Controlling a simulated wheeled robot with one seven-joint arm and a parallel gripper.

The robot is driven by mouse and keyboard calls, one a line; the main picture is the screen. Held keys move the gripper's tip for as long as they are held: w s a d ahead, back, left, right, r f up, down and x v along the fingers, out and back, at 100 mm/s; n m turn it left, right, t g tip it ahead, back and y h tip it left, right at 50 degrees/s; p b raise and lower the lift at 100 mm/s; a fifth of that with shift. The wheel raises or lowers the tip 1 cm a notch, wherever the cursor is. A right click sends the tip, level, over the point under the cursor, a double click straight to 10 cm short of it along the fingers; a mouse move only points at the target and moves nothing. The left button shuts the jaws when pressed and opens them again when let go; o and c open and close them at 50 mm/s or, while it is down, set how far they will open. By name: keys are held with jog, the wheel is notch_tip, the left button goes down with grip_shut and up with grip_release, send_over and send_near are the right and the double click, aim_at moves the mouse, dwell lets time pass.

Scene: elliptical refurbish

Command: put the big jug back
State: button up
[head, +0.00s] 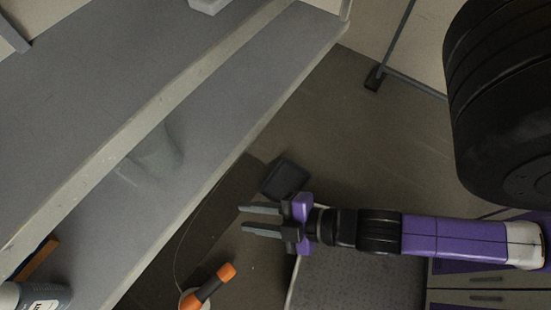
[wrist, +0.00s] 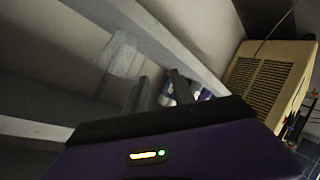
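A clear, see-through jug-like shape (head: 160,152) stands on the lower grey shelf in the head view, partly hidden by the edge of the upper shelf. It is faint, so its outline is hard to make out. A clear vessel, which looks like the same jug (wrist: 121,60), shows in the wrist view ahead and left of the fingers. My gripper (head: 243,218) is open and empty, its two fingers pointing left toward the shelf, to the right of the jug and apart from it. The fingers also show in the wrist view (wrist: 159,86).
The upper shelf (head: 70,95) overhangs the lower shelf (head: 250,85). A white bottle (head: 40,297) and a brown item (head: 38,258) are at lower left. An orange-and-black tool (head: 208,285) and a dark box (head: 285,178) lie lower down. A beige vented box (wrist: 268,75) stands at right.

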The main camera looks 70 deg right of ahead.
jog(key=s+d+r+m, duration=0.2)
jog(key=r+m, duration=0.2)
jog(key=s+d+r+m+t+h, duration=0.1)
jog(key=s+r+m, duration=0.2)
jog(key=m, duration=0.2)
jog(key=shift+s+d+r+m+t, duration=0.25)
jog(key=shift+d+r+m+t, duration=0.05)
jog(key=shift+d+r, duration=0.1)
